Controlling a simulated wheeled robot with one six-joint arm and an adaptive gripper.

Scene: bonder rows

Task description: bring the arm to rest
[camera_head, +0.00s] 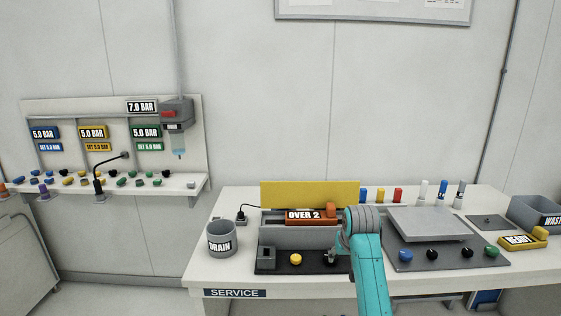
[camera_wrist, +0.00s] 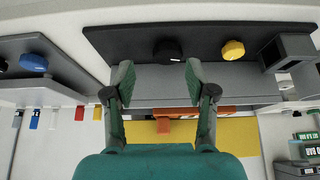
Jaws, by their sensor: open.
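My arm (camera_head: 370,275) is teal and reaches over the front of the service bench (camera_head: 225,270), with a grey joint at its top. My gripper (camera_wrist: 160,78) is open and empty in the wrist view, its two fingers apart. Between the fingertips, beyond them, shows a black knob (camera_wrist: 168,50) on a dark panel (camera_wrist: 120,42). A yellow knob (camera_wrist: 233,50) is to its right there. In the head view the arm hides most of the gripper, just right of the panel with the yellow knob (camera_head: 296,259). I cannot tell whether the fingers touch anything.
A grey unit with an "OVER 2" display (camera_head: 303,215) and yellow back plate (camera_head: 310,193) stands behind the gripper. A DRAIN cup (camera_head: 221,239) is left. A flat grey plate (camera_head: 430,223) with several knobs is right. A WASTE bin (camera_head: 535,213) is at far right.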

